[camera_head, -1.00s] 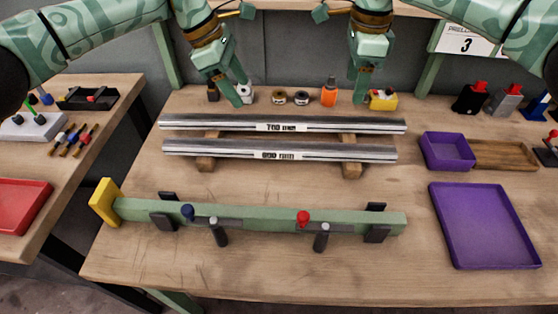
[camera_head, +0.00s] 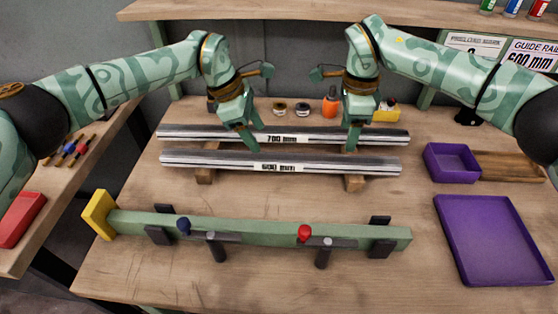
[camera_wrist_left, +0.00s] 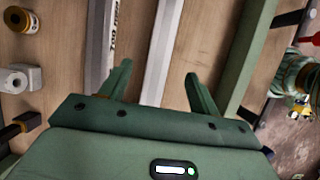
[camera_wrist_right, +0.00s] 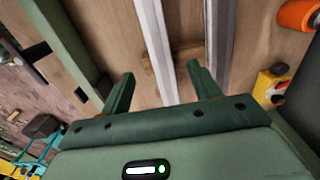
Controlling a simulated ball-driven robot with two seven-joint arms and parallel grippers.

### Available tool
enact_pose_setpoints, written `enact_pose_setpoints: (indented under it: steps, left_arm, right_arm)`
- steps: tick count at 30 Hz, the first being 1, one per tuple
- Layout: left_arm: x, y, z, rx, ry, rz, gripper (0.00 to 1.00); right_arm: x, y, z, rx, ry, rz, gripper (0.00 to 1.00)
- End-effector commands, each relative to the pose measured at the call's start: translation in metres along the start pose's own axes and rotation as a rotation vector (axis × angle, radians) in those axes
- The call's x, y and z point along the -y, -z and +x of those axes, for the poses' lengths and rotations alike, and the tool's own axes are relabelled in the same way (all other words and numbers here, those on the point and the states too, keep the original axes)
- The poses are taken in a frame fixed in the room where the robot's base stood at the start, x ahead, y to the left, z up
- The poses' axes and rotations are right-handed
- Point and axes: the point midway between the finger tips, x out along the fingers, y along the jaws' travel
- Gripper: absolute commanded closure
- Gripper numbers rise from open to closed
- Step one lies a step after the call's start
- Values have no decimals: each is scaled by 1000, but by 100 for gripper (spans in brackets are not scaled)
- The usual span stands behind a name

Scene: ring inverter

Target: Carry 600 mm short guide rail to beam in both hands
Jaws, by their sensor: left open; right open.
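The 600 mm guide rail (camera_head: 225,160), a long silver bar with a labelled front, lies across two wooden supports on the bench. The similar 700 mm rail (camera_head: 210,133) lies behind it. The green beam (camera_head: 270,230) with a yellow end plate runs along the bench in front. My left gripper (camera_head: 254,146) is open above the rails, left of centre; in the left wrist view the 600 mm rail (camera_wrist_left: 160,55) shows between its fingers. My right gripper (camera_head: 350,147) is open further right; the 600 mm rail (camera_wrist_right: 155,50) shows between its fingers too. Both are empty.
A purple tray (camera_head: 490,240) and a small purple bin (camera_head: 451,162) stand at the right. An orange bottle (camera_head: 330,104) and tape rolls stand behind the rails. Bench between rails and beam is clear.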

Motion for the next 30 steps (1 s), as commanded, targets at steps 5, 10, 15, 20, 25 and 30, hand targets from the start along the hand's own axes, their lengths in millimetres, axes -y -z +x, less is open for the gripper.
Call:
enact_pose_setpoints:
  steps: [5,10,15,20,25,30]
  left_arm:
    - [1,0,37,0,3,0,38]
    - [0,0,64,0,1,0,38]
    - [0,0,81,0,0,0,38]
    - [0,0,87,0,0,0,38]
    - [0,0,87,0,0,0,38]
    - [0,0,87,0,0,0,63]
  right_arm:
    - [-1,0,36,1,-4,2,38]
    - [-1,-1,64,1,-2,1,38]
    - [0,0,81,1,-1,1,38]
    - [0,0,86,1,1,1,38]
    - [0,0,86,1,1,0,38]
    - [0,0,86,1,1,0,63]
